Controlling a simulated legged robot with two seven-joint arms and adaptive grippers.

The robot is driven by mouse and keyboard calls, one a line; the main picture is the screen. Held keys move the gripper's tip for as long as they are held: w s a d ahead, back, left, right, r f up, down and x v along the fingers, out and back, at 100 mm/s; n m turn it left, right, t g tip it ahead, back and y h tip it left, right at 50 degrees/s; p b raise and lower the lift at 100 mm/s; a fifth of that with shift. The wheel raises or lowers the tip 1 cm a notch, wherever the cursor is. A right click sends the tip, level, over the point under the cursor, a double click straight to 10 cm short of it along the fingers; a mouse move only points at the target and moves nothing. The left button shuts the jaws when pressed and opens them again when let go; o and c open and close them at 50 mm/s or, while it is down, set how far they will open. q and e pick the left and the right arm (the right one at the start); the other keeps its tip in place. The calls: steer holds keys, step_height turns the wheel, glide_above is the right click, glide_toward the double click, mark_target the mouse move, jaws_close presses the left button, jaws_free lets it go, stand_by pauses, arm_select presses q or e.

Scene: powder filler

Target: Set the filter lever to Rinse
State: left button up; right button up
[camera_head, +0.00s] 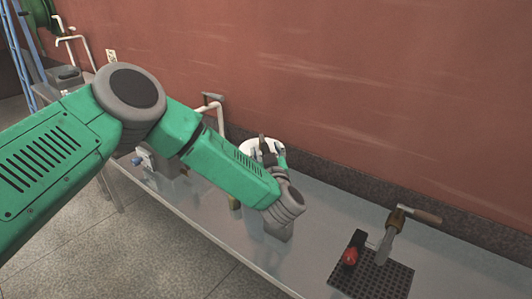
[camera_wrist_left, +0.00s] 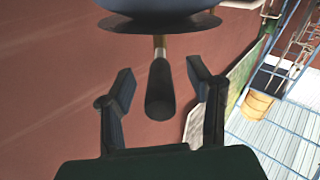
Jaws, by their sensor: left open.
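In the left wrist view, a dark cylindrical handle on a brass-coloured stem, likely the filter lever (camera_wrist_left: 160,90), hangs below a rounded grey-blue body with a wide flange (camera_wrist_left: 158,22). My left gripper (camera_wrist_left: 162,84) is open, with one finger on each side of the handle and visible gaps on both sides. In the head view, my left gripper (camera_head: 271,149) is in front of a white round-topped vessel (camera_head: 250,147) by the wall. My own wrist and forearm hide the lever and most of the vessel there. No Rinse marking is readable. My right gripper is not in view.
The vessel stands on a long metal bench (camera_head: 330,215) along a red wall. A white pipe (camera_head: 213,107) rises behind my forearm.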

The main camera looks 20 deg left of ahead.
arm_select(q)
steer(key=shift+w+a, duration=0.1)
steer(key=shift+w, duration=0.1)
jaws_close()
